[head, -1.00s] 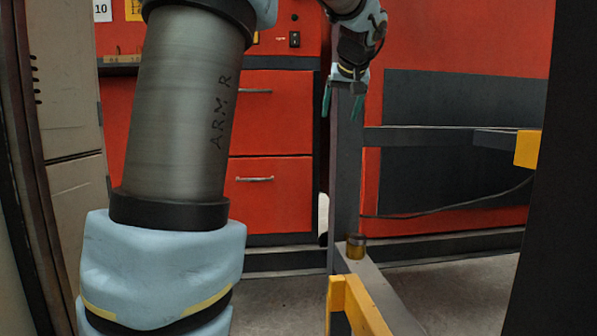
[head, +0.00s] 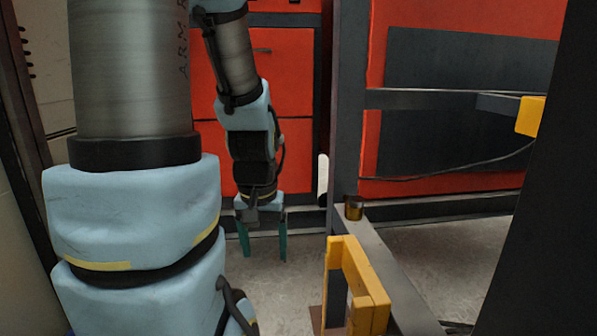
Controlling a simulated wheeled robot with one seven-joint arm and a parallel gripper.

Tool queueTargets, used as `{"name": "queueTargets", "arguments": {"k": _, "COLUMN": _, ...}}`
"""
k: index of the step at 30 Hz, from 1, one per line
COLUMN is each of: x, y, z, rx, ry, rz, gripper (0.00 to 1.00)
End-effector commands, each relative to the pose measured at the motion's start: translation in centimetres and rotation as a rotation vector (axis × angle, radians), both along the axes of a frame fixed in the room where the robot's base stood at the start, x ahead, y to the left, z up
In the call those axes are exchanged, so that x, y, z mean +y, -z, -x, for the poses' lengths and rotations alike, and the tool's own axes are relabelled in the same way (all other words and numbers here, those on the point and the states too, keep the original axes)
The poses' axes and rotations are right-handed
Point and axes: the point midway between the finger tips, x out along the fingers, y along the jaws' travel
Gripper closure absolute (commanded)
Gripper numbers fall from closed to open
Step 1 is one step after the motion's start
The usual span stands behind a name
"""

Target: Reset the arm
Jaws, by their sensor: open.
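My gripper (head: 263,246) hangs in the middle of the head view, with its two teal fingers pointing down. The fingers are apart, and nothing shows between them but the grey floor. It is in front of the red drawer cabinet (head: 285,80) and left of the dark upright post (head: 347,110). My arm comes down from the top left and partly covers the cabinet.
A yellow bracket (head: 357,282) stands on a grey beam (head: 388,268) right of my gripper. A small brown-gold cylinder (head: 353,208) sits on the beam by the post. A grey crossbar (head: 430,99) with a yellow end block (head: 529,116) spans the right. Bare floor (head: 285,300) lies below my gripper.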

Motion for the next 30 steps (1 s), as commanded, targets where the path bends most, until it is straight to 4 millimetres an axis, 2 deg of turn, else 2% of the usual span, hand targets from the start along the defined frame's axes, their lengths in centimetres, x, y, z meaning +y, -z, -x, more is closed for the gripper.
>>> {"name": "queueTargets", "arguments": {"k": 1, "x": 0.0, "y": -2.1, "z": 0.0, "rx": 0.0, "ry": 0.0, "rz": 0.0, "gripper": 0.22}}
{"name": "queueTargets", "arguments": {"k": 8, "x": 0.0, "y": -7.8, "z": -0.1, "rx": 0.0, "ry": 0.0, "rz": -0.001, "gripper": 0.22}}
{"name": "queueTargets", "arguments": {"k": 21, "x": 0.0, "y": -21.6, "z": -0.1, "rx": 0.0, "ry": 0.0, "rz": -0.001, "gripper": 0.22}}
{"name": "queueTargets", "arguments": {"k": 25, "x": 0.0, "y": -24.4, "z": -0.1, "rx": 0.0, "ry": 0.0, "rz": -0.001, "gripper": 0.22}}
{"name": "queueTargets", "arguments": {"k": 30, "x": 0.0, "y": -26.0, "z": -0.1, "rx": 0.0, "ry": 0.0, "rz": -0.001, "gripper": 0.22}}
